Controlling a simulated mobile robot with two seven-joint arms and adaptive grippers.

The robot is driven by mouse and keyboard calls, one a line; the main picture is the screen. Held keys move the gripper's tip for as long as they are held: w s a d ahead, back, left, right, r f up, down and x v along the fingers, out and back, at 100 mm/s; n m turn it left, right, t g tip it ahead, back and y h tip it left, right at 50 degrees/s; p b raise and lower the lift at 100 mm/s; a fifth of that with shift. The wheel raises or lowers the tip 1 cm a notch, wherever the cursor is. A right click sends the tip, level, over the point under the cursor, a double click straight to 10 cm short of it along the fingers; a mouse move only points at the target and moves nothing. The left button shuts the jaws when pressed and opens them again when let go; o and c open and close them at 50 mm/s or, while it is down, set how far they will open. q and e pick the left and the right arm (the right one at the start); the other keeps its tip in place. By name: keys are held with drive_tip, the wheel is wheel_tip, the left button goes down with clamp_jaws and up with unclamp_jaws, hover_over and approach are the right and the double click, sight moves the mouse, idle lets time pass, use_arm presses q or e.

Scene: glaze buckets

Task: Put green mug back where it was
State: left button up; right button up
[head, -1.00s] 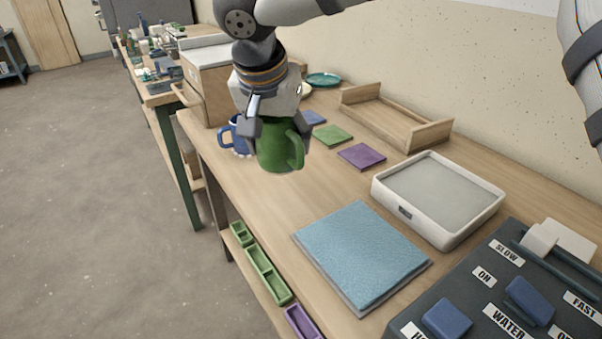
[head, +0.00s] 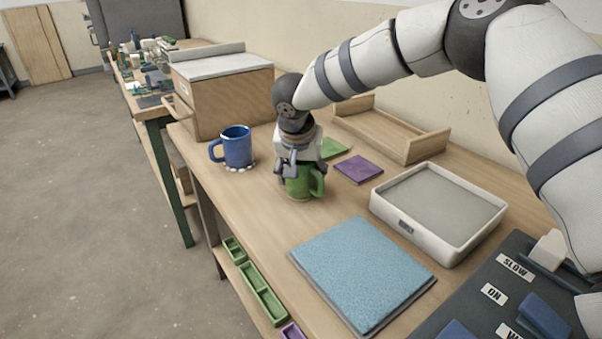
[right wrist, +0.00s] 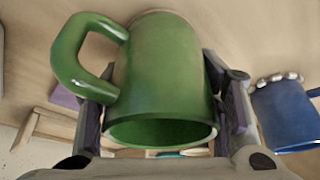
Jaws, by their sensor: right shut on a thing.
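The green mug (head: 305,187) is upright in my right gripper (head: 300,168), low over the wooden bench or on it; I cannot tell whether its base touches. In the right wrist view the green mug (right wrist: 160,80) fills the middle, between the two fingers (right wrist: 165,115), with its handle to the left. The gripper is shut on it. A blue mug (head: 236,147) with white dots around its base stands to the left on the bench. It also shows in the right wrist view (right wrist: 283,115). My left gripper is not in view.
A green tile (head: 334,148) and a purple tile (head: 358,169) lie right of the held mug. Behind them is a wooden tray (head: 428,146). A blue pad (head: 362,270), a white-rimmed basin (head: 452,245) and a control panel are nearer. Bare bench (head: 250,190) lies to the mug's left.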

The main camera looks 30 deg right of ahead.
drive_tip(key=shift+f, duration=0.15)
drive_tip(key=o, duration=1.6)
drive_tip(key=shift+c, duration=0.2)
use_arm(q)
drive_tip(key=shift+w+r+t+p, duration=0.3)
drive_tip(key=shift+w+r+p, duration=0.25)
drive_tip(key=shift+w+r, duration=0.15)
use_arm(e)
drive_tip(key=v, duration=1.2)
drive_tip(key=shift+r, duration=0.2)
